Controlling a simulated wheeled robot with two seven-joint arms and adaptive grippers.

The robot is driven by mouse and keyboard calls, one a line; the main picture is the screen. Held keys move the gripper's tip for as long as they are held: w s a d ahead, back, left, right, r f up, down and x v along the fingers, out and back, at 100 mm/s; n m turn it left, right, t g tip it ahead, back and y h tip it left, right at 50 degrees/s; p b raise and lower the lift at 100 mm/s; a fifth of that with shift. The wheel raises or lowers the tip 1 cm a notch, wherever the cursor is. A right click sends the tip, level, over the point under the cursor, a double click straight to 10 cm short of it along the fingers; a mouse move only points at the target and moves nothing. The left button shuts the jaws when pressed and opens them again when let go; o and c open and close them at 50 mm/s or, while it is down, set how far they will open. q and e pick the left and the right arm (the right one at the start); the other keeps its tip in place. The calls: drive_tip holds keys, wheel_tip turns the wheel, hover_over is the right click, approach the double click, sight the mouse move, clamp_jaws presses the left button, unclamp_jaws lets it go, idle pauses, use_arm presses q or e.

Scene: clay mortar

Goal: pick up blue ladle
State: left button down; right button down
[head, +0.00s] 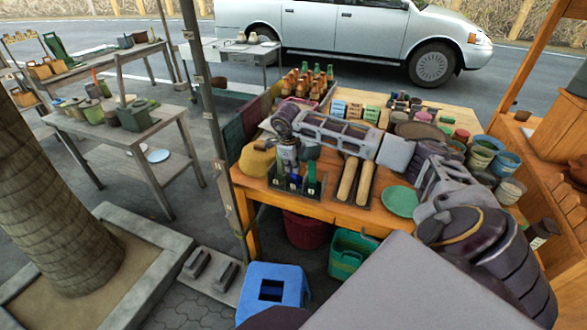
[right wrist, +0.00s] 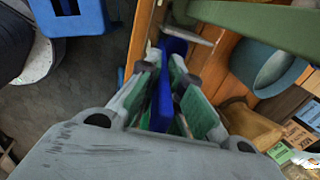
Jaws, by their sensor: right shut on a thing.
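My right gripper (head: 290,168) reaches down at the table's front left, over a dark compartmented tray (head: 297,189). In the right wrist view its fingers (right wrist: 172,95) are closed on the blue ladle (right wrist: 163,103), a narrow, deep-blue piece standing between the green finger faces. Blue also shows just past the fingertips. The lower end of the ladle is hidden, and I cannot tell whether it touches the tray. In the head view the ladle is mostly covered by the gripper. My left gripper is not in view.
Two wooden rolling pins (head: 355,180) and a green plate (head: 400,201) lie right of the tray. A yellow bag (head: 257,160) sits on the left. Bottles (head: 306,80) and small boxes (head: 355,111) stand behind. A blue stool (head: 272,295) stands on the floor in front.

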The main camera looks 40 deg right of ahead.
drive_tip(key=v, duration=0.2)
drive_tip(key=d+v, duration=0.1)
drive_tip(key=v, duration=0.5)
drive_tip(key=shift+w+d+r+b, duration=0.2)
drive_tip(key=shift+w+d+b, duration=0.1)
drive_tip(key=shift+w+b, duration=0.15)
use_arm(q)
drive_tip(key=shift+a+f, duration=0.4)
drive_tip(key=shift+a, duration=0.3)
use_arm(e)
drive_tip(key=shift+v, duration=0.8)
drive_tip(key=c, duration=2.2)
unclamp_jaws()
drive_tip(key=shift+d, duration=0.15)
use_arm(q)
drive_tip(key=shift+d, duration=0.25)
use_arm(e)
clamp_jaws()
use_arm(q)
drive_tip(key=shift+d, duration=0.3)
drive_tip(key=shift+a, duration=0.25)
use_arm(e)
drive_tip(key=shift+r, duration=0.15)
